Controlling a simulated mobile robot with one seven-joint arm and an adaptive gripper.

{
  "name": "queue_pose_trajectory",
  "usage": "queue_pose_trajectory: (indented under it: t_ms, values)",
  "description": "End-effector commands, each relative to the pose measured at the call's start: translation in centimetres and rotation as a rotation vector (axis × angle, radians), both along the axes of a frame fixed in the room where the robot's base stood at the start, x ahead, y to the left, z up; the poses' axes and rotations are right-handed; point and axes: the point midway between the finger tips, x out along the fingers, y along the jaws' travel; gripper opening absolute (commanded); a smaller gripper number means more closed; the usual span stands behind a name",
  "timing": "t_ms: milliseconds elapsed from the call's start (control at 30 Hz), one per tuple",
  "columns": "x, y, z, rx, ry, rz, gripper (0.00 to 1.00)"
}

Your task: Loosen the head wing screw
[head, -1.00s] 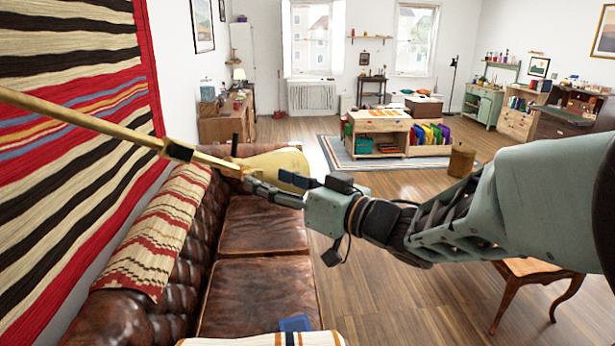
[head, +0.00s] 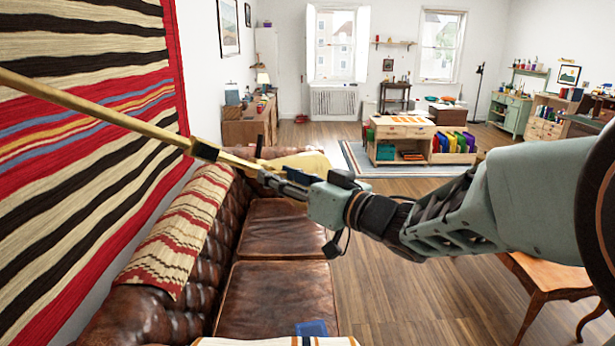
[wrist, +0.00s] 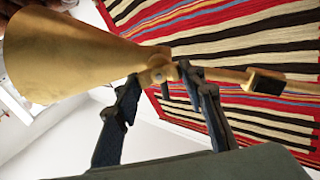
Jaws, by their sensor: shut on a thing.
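A brass lamp arm (head: 90,108) reaches in from the left in the head view, with a black block (head: 205,150) on it. It ends at a cone-shaped brass lamp head (head: 308,161), which is large in the wrist view (wrist: 70,55). In the wrist view the head joint with its small brass wing screw (wrist: 160,72) sits between my fingertips. My gripper (head: 268,180) is closed in at this joint, with one dark finger on each side in the wrist view (wrist: 160,78). The screw's wings are hard to make out, and the exact contact is unclear.
A brown leather sofa (head: 275,285) lies below the lamp and my arm. A striped wall hanging (head: 80,190) covers the left wall close by. A wooden chair or stool (head: 550,275) stands at lower right. The wooden floor (head: 410,220) between is open.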

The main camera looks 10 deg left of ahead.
Motion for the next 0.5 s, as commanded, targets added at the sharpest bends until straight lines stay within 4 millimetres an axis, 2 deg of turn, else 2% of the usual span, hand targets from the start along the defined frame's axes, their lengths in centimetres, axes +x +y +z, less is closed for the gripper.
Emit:
queue_pose_trajectory:
  t_ms: [500]
  values:
    - [-0.09, 0.04, 0.00, -0.088, -0.144, 0.000, 0.13]
